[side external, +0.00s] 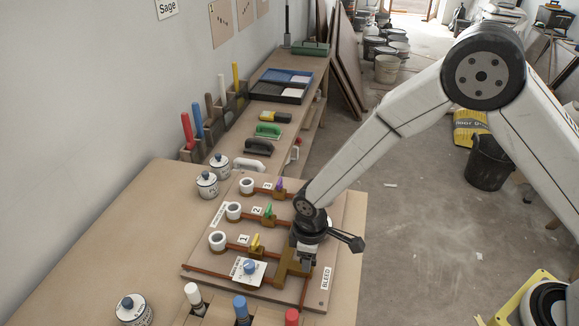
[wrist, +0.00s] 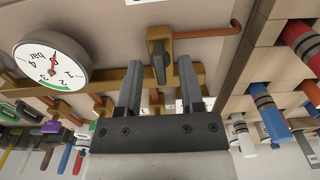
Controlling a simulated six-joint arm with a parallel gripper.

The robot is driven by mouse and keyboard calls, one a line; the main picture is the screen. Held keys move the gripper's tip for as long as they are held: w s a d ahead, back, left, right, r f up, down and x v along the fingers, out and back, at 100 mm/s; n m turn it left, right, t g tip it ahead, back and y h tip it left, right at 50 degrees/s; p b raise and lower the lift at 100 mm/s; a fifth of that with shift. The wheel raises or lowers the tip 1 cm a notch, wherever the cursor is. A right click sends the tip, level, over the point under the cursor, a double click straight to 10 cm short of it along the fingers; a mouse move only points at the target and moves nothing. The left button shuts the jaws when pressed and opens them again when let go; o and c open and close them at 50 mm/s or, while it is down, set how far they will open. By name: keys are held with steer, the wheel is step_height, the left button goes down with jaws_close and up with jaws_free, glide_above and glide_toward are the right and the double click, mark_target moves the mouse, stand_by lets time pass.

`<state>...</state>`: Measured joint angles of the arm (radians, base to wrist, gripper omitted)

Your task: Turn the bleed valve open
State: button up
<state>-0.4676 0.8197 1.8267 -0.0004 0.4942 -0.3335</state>
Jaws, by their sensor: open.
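The bleed valve (wrist: 157,60) shows in the wrist view as a brass body with a dark lever handle, beside a copper pipe with a bent end. My gripper (side external: 306,257) is open and points down over the right part of the board, near the BLEED label (side external: 326,279). In the wrist view its two fingers stand on either side of the dark handle, with gaps visible; I cannot tell whether either finger touches it. In the side view my gripper and wrist hide most of this valve.
The pipe board (side external: 222,281) carries yellow (side external: 255,243), green (side external: 268,209) and purple (side external: 279,186) valve handles and a blue knob (side external: 249,266). A round bar gauge (wrist: 50,63) is left of the bleed valve. Colored-capped cylinders (side external: 240,308) stand along the front edge.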

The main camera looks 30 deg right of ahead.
steer(key=shift+r, duration=0.1)
steer(key=shift+r, duration=3.8)
steer(key=s+d+r+m+t, duration=0.1)
steer(key=s+d+r+m, duration=0.1)
steer(key=d, duration=0.4)
steer(key=s+d+r+m, duration=0.2)
steer(key=s+d+m, duration=0.2)
steer(key=d, duration=0.3)
steer(key=s+d+r+m+t, duration=0.1)
steer(key=s+d+r+m, duration=0.1)
steer(key=s+d, duration=0.3)
steer(key=shift+d+r+m+t, duration=0.3)
steer(key=shift+d+m, duration=0.3)
steer(key=shift+d, duration=0.3)
